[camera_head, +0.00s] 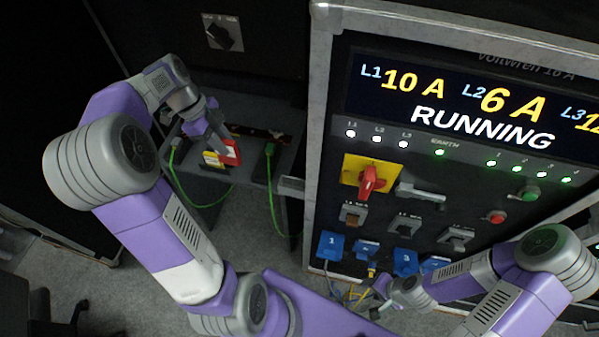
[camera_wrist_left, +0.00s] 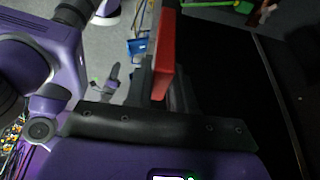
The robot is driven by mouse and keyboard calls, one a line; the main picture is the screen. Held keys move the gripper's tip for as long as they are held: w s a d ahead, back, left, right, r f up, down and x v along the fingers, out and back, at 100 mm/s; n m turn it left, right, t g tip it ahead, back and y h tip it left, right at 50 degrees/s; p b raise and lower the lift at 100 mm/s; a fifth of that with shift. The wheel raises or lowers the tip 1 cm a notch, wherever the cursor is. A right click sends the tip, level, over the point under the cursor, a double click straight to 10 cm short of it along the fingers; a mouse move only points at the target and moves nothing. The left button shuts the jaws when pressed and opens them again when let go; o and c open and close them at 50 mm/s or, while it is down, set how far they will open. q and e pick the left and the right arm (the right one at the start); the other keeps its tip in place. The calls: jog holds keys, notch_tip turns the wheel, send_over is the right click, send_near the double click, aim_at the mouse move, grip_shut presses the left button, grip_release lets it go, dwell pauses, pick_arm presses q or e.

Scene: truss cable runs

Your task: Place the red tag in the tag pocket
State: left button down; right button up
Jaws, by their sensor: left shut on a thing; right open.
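The red tag (camera_head: 232,153) has a white patch and is in the jaws of my left gripper (camera_head: 219,142), at a shelf-like ledge on the dark cabinet. In the left wrist view the red tag (camera_wrist_left: 165,55) shows as a flat red slab between the fingers (camera_wrist_left: 160,88). A small yellow and white piece (camera_head: 211,159) is beside the tag; I cannot tell whether it marks the tag pocket. The pocket itself is not clearly visible. My right gripper (camera_head: 381,291) is open, low in front of the panel's blue sockets.
Green cables (camera_head: 272,190) hang from the ledge (camera_head: 240,172). The power panel (camera_head: 450,160) with a red rotary switch (camera_head: 371,182) on a yellow plate stands to the right, its display reading RUNNING. Blue sockets (camera_head: 331,245) line its bottom. A dark rotary switch (camera_head: 222,35) is above the ledge.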

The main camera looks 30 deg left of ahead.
pick_arm(q)
jog(key=w+d+p, duration=0.2)
jog(key=w+d, duration=0.1)
jog(key=d, duration=1.4)
jog(key=f, duration=0.6)
jog(key=shift+w+d+f+b, duration=0.3)
jog(key=shift+w+d, duration=0.05)
jog(key=shift+d, duration=0.05)
jog(key=shift+d+f, duration=0.1)
jog(key=shift+f, duration=0.05)
jog(key=shift+f, duration=0.15)
jog(key=c, duration=1)
grip_release()
jog(key=shift+o, duration=0.2)
